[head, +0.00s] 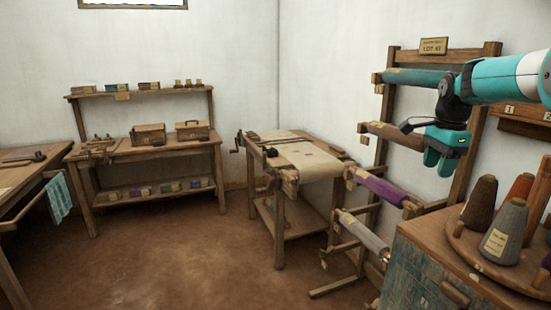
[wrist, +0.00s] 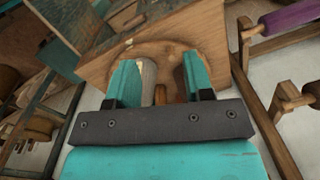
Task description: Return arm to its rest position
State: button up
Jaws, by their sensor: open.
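My gripper (head: 440,162) hangs at the right of the head view, pointing down, in front of the wall rack of cloth rolls. It is apart from the rack in the picture, with nothing seen held. The wrist view shows its two teal fingers (wrist: 158,82) spread apart with a gap between them. Beyond the gap are a round wooden board and blurred cone shapes. My teal and white arm comes in from the right edge of the head view.
A wooden rack (head: 480,125) holds several rolls, including a purple roll (head: 378,187). A grey cone (head: 503,232) stands with other cones on a round board on a cabinet (head: 425,262) at lower right. A table with cream cloth (head: 305,155) stands mid-room. The floor (head: 190,255) is clear.

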jog(key=s+a+r+n+y, duration=0.2)
jog(key=s+a+n, duration=1.3)
jog(key=a, duration=0.6)
jog(key=s+a+f+n, duration=0.1)
jog(key=s+a+n, duration=0.1)
jog(key=s, duration=0.5)
jog(key=s+a+f+n+y, duration=0.1)
jog(key=s+a+f+n, duration=0.1)
jog(key=s, duration=0.5)
jog(key=s+a+f+n+y, duration=0.1)
jog(key=s+a+n, duration=0.2)
jog(key=s+n, duration=0.3)
jog(key=shift+s+a+f+g, duration=0.2)
jog(key=shift+s+f+g, duration=0.1)
jog(key=shift+s+f, duration=0.1)
